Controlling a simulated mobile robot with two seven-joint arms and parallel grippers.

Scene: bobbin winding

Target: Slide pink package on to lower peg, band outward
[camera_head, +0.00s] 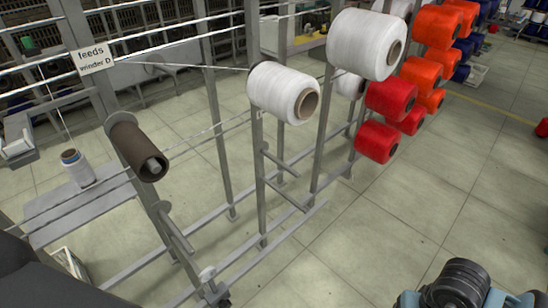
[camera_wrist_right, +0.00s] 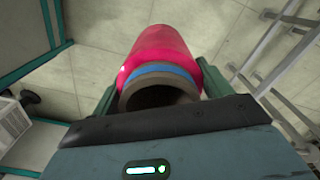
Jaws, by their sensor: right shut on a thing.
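In the right wrist view, my right gripper (camera_wrist_right: 160,88) is shut on the pink package (camera_wrist_right: 162,45), with one green finger on each side. The package is a pink-red roll on a brown core; a blue band (camera_wrist_right: 160,70) rings the end nearest the wrist camera, and the core's open end faces that camera. The package is not visible in the head view. In the head view, bare lower pegs show: one on the left post (camera_head: 176,230) below a brown tube (camera_head: 137,150), and others on the middle post (camera_head: 280,164). My left gripper is not in view.
A white package (camera_head: 275,92) sits on the middle post, another white one (camera_head: 355,45) further right. Red packages (camera_head: 388,98) and orange ones stand behind. A sign (camera_head: 95,58) reads "feeds winder D". Rails run along the floor; the floor at right (camera_head: 430,190) is clear.

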